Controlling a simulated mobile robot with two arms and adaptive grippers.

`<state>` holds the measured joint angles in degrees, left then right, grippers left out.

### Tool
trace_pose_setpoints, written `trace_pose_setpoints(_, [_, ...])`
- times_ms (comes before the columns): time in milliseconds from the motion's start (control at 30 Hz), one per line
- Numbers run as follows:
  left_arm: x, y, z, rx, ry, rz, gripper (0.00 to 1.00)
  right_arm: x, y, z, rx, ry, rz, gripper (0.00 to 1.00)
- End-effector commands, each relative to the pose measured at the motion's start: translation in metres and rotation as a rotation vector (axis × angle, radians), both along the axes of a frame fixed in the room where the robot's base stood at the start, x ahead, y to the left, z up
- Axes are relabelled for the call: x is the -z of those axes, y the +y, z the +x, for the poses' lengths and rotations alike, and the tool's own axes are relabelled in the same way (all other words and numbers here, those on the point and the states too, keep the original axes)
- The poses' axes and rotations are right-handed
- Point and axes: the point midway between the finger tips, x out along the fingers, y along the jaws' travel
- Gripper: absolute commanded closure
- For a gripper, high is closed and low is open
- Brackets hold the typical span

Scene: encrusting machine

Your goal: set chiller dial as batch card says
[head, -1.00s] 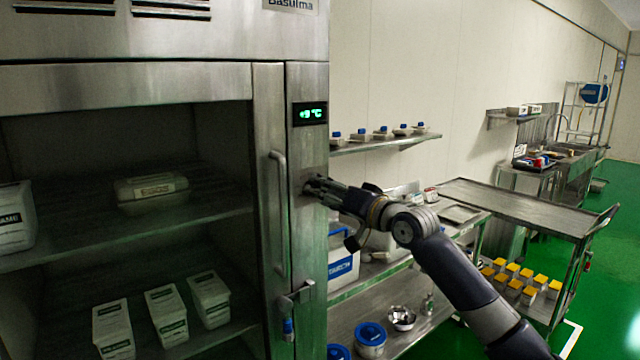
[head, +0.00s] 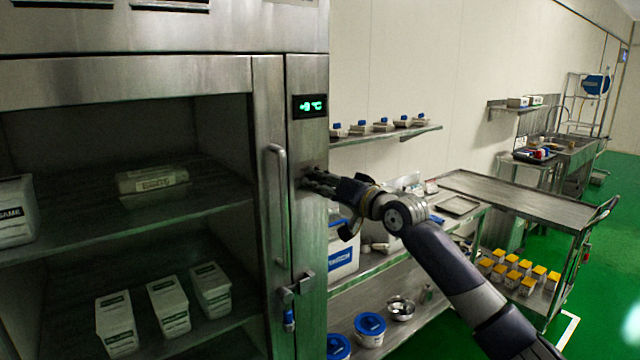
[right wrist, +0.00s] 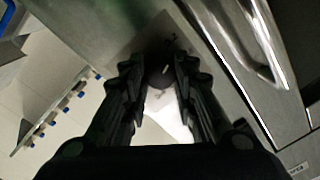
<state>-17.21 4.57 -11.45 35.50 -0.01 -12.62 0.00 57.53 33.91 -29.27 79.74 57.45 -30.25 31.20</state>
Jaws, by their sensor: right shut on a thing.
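The steel chiller cabinet (head: 308,235) fills the left of the head view. Its green display (head: 310,105) shows a plus sign, one blurred digit and °C. My right gripper (head: 312,181) is at the narrow panel below the display, shut on the chiller dial, which is mostly hidden there. In the right wrist view the dark round dial (right wrist: 160,76) with a pale pointer mark sits between the two fingers of the right gripper (right wrist: 162,80). Small marks on the panel around it are too blurred to read. My left gripper is out of view. I cannot make out a batch card.
A wall shelf (head: 385,135) with small blue-lidded tubs and a steel trolley (head: 520,205) are to the right. Green floor is clear beyond.

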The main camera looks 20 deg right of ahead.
Motion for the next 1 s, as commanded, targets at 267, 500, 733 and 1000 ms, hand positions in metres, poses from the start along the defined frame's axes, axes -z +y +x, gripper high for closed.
trace_pose_setpoints(267, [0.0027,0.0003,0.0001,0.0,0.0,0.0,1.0,0.0006,0.0001,0.0002,-0.001,-0.059,-0.168,0.98])
trace_pose_setpoints(500, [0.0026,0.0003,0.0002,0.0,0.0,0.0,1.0,0.0005,0.0001,0.0003,-0.001,-0.066,-0.19,0.98])
trace_pose_setpoints(733, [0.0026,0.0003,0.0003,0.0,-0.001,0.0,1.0,0.0004,0.0,0.0002,-0.001,-0.066,-0.188,0.53])
trace_pose_setpoints(1000, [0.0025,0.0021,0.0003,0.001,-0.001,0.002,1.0,0.0001,0.0,0.0001,-0.001,-0.066,-0.187,0.53])
